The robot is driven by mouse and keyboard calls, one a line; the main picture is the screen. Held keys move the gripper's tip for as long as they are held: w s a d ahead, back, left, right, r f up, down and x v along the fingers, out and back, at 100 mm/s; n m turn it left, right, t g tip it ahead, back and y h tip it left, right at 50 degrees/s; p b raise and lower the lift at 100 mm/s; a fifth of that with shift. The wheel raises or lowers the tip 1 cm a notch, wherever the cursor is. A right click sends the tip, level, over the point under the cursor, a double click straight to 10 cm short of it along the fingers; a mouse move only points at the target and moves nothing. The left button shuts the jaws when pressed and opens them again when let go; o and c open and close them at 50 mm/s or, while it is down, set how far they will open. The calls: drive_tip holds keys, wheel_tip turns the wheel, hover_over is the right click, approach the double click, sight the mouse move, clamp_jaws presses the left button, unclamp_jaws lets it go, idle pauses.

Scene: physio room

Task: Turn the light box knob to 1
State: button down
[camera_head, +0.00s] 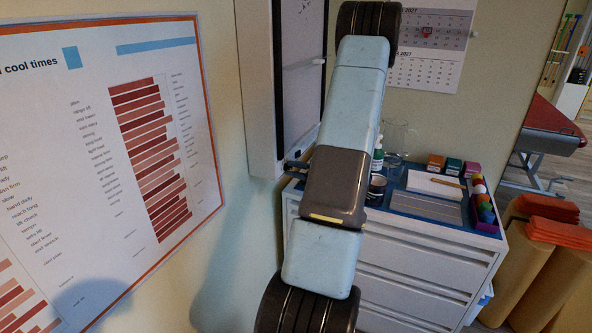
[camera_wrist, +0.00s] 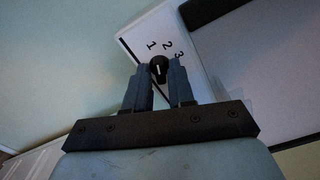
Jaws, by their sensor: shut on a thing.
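The light box (camera_head: 259,95) hangs on the wall in the head view, a tall white frame around a grey panel, partly hidden by my arm. In the wrist view its white edge strip (camera_wrist: 190,25) carries the printed numbers 1, 2 and 3 around a small black knob (camera_wrist: 158,66). The knob has a short pale pointer line, roughly upright in the picture; its exact setting is hard to tell. My gripper (camera_wrist: 158,74) is shut on the knob, one finger on each side. In the head view my gripper (camera_head: 294,166) shows only partly, dark at the box's lower edge.
A white drawer cabinet (camera_head: 420,262) stands below right of the box, with a glass jug (camera_head: 399,137), a pump bottle (camera_head: 378,155), small boxes and coloured balls on top. A chart (camera_head: 100,150) covers the left wall. A calendar (camera_head: 432,45) hangs behind.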

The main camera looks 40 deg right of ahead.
drive_tip(key=shift+f+n, duration=0.1)
drive_tip(key=shift+n, duration=0.7)
drive_tip(key=shift+a, duration=0.1)
drive_tip(key=c, duration=1.2)
unclamp_jaws()
drive_tip(key=v, duration=1.3)
drive_tip(key=shift+s+d+f, duration=0.1)
drive_tip(key=shift+s+d, duration=0.15)
drive_tip(key=shift+s, duration=0.05)
drive_tip(key=shift+a+n, duration=0.1)
drive_tip(key=shift+n, duration=0.2)
